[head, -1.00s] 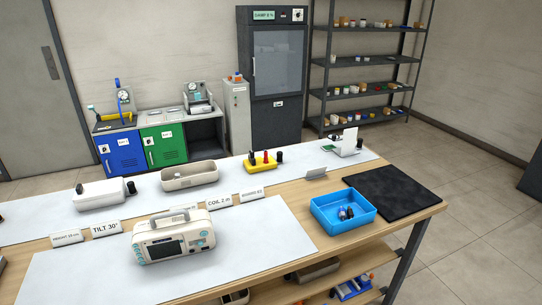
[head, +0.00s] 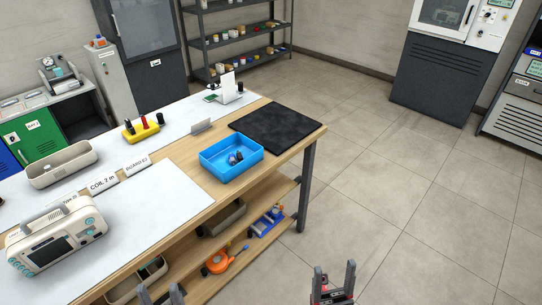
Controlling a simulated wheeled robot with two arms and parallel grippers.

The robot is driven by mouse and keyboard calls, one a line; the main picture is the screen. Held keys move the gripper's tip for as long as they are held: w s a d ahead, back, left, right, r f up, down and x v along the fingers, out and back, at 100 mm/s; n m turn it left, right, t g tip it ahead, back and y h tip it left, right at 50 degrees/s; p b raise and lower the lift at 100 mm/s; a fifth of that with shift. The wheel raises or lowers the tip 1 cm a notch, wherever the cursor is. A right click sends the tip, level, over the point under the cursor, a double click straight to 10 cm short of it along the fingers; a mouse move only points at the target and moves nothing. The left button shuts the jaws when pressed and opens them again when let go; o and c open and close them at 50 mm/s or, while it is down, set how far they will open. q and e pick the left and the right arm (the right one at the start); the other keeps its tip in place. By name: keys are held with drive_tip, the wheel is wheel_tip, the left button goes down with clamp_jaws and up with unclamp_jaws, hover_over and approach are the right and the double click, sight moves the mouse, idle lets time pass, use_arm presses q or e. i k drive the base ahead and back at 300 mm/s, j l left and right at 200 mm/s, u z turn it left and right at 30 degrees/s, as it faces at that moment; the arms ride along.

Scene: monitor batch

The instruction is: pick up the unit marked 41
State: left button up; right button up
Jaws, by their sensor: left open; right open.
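A cream monitor unit (head: 57,240) with a carry handle, dark screen and teal details stands on the white mat at the left of the workbench. No number 41 can be read on it or elsewhere. My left gripper (head: 160,291) shows only its fingertips at the bottom edge, open, to the right of the monitor and in front of the bench. My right gripper (head: 334,272) is open and empty at the bottom, over the floor to the right of the bench. Neither gripper touches the monitor.
The workbench (head: 188,177) also holds a blue tray (head: 226,172) with small items, a black mat (head: 279,130), a beige bin (head: 62,166) and a yellow block (head: 142,132). Its lower shelf holds an orange object (head: 218,262). The floor (head: 400,200) at right is clear.

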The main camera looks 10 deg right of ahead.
sight(46, 237)
drive_tip(key=j+u, duration=0.15)
drive_tip(key=u, duration=1.1)
